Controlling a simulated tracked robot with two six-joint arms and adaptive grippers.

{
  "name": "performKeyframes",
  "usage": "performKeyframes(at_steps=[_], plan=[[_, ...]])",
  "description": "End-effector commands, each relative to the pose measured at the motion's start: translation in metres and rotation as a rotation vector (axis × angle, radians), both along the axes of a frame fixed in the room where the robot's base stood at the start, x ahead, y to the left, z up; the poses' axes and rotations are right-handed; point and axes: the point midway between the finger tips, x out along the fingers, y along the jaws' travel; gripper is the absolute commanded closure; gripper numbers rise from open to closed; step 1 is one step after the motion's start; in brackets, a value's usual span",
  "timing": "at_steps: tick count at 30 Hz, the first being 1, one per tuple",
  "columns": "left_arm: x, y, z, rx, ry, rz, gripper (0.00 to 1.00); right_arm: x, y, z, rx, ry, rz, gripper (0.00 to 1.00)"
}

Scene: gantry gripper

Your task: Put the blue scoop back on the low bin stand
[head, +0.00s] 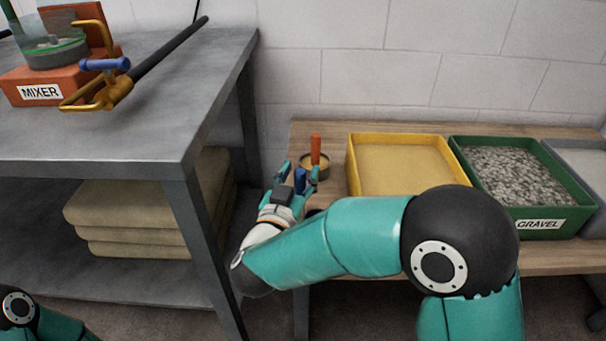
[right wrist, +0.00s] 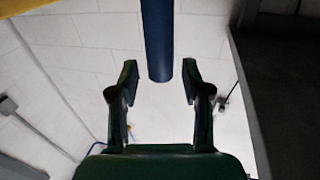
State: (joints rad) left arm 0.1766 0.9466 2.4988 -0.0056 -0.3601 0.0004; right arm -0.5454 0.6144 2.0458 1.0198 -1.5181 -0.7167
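The blue scoop shows only as an upright blue handle (head: 300,181) between the fingers of my right gripper (head: 298,173); its lower part is hidden. In the right wrist view the blue handle (right wrist: 157,40) comes down from the top edge, its end between the open fingertips (right wrist: 159,82) with a gap on both sides. The low bin stand (head: 330,128) is a wooden-topped bench at the right. My right gripper is at its left end, beside a round holder (head: 318,171) with an orange handle (head: 315,150) upright in it. My left gripper is out of view.
A yellow bin of sand (head: 352,165), a green gravel bin (head: 560,212) and a grey bin (head: 580,160) stand on the bench. A higher grey table (head: 130,135) on the left carries an orange mixer (head: 75,88) and a yellow clamp (head: 105,97) on a dark bar.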

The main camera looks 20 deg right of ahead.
Motion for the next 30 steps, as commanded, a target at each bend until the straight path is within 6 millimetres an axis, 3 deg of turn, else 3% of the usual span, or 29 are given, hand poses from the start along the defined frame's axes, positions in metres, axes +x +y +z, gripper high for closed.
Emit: performKeyframes(at_steps=[11,24,30], plan=[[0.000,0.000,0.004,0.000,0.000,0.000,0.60,-0.009,0.007,0.002,-0.001,0.002,0.004,0.52],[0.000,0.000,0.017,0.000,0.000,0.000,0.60,-0.080,0.050,0.002,-0.004,0.000,0.006,0.52],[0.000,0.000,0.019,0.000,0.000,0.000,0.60,-0.099,0.061,0.000,-0.001,0.000,0.003,0.52]])
